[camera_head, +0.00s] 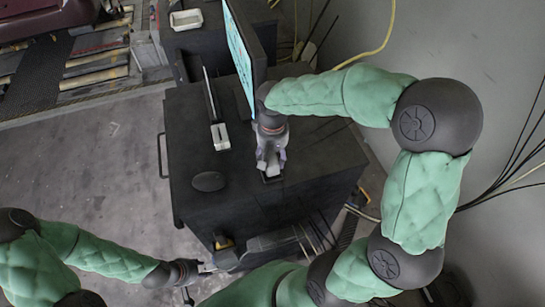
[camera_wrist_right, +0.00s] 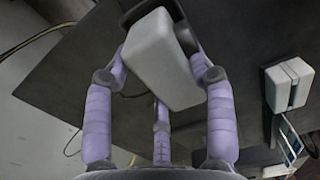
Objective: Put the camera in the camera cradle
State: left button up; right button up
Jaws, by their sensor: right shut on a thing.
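A pale grey-white block, which I take as the camera (camera_wrist_right: 160,60), sits between the fingers of my right gripper (camera_wrist_right: 160,85) in the right wrist view. It looks tilted there. In the head view my right gripper (camera_head: 270,165) is over the black cabinet top, shut on the camera, which it mostly hides. A small white slotted holder, apparently the camera cradle (camera_head: 220,136), stands on the cabinet top left of the gripper. It also shows at the right of the wrist view (camera_wrist_right: 288,85), apart from the camera. My left gripper (camera_head: 205,268) is low by the cabinet front; its fingers are unclear.
A monitor (camera_head: 241,60) stands on the black cabinet (camera_head: 310,150) behind the right gripper. A dark oval mouse-like object (camera_head: 208,181) lies near the left front. A white tray (camera_head: 186,19) is at the back. The cabinet top between gripper and cradle looks clear.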

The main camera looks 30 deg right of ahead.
aim_at(272, 154)
jog(key=shift+w+f, duration=0.1)
jog(key=shift+f, duration=0.7)
jog(key=shift+f, duration=0.1)
jog(key=o, duration=1.3)
notch_tip(272, 154, up, 12)
jog(key=shift+r, duration=0.15)
